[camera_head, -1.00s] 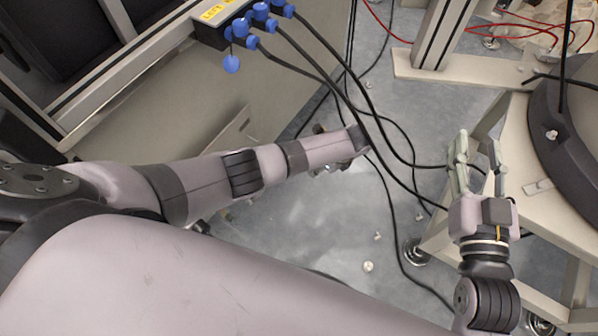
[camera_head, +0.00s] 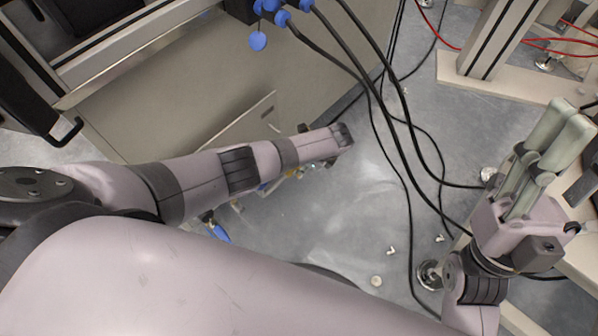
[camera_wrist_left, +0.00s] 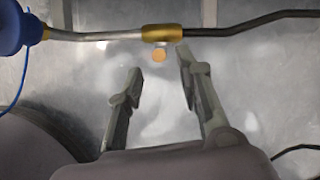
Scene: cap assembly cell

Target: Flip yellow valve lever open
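In the left wrist view a metal pipe runs across the top with a brass-yellow valve body (camera_wrist_left: 161,33) on it. A round orange-yellow piece (camera_wrist_left: 159,55) hangs just below the body; it may be the lever seen end-on. My left gripper (camera_wrist_left: 158,62) is open and empty, its fingers on either side of that orange piece in the picture. I cannot tell how far apart in depth they are. In the head view my left arm hides these fingers and the valve. My right gripper (camera_head: 572,112) is at the right; its fingers overlap in the picture.
A blue connector (camera_wrist_left: 20,28) with a thin blue cord sits at the pipe's left end. In the head view black cables (camera_head: 400,110) hang from blue plugs (camera_head: 282,17) down to the grey floor (camera_head: 320,220). A beige panel (camera_head: 190,90) stands behind my left arm.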

